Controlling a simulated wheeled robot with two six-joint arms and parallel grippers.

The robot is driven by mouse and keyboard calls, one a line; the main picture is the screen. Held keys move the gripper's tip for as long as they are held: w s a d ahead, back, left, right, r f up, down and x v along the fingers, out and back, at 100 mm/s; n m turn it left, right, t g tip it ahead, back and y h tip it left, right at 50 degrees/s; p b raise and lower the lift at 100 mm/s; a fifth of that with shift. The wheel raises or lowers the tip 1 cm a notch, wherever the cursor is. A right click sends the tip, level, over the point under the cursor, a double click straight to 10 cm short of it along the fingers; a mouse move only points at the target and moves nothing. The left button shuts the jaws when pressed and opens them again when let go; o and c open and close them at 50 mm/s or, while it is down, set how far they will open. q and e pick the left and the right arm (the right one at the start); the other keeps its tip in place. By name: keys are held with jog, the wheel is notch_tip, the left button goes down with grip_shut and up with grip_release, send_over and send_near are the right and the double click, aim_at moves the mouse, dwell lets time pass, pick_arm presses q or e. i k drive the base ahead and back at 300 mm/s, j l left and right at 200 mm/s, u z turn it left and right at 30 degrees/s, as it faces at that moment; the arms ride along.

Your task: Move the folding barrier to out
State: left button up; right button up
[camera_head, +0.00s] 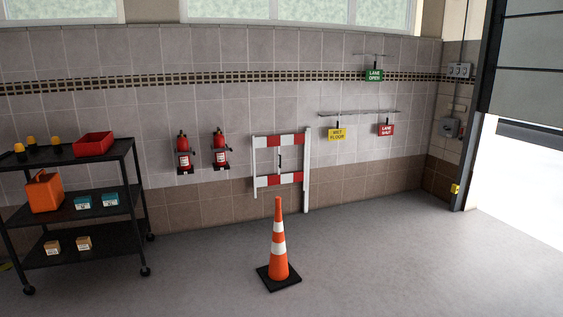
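The folding barrier (279,139) stands against the back wall, with red and white striped boards at its top and bottom. A white post (307,174) stands at its right side and reaches down to the floor. A small dark upright handle shows in the middle of the barrier. The barrier appears to lie flat along the wall. Neither of my grippers shows in the head view.
An orange and white cone (278,245) stands on the floor in front of the barrier. A black shelf cart (75,210) stands at the left. Two red extinguishers (184,153) hang left of the barrier. An open doorway (520,180) is at the right. Floor right of the cone is clear.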

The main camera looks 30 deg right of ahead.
aim_at(279, 141)
jog(key=i+l+z, duration=0.8)
jog(key=l, duration=0.15)
jog(key=i+l+z, duration=0.7)
jog(key=i, duration=0.3)
jog(key=i+z, duration=0.3)
jog(key=i, duration=1.15)
jog(key=i+u, duration=0.15)
jog(key=i, duration=0.65)
jog(key=i+l, duration=0.15)
jog(key=i, duration=0.6)
jog(key=i+j+u, duration=0.15)
jog(key=i+u, duration=0.6)
jog(key=u, duration=0.15)
jog(key=i+u, duration=0.45)
jog(key=i+l+u, duration=0.4)
jog(key=i+u, duration=0.6)
jog(key=u, duration=0.2)
jog(key=i+u, duration=0.25)
jog(key=u, duration=0.2)
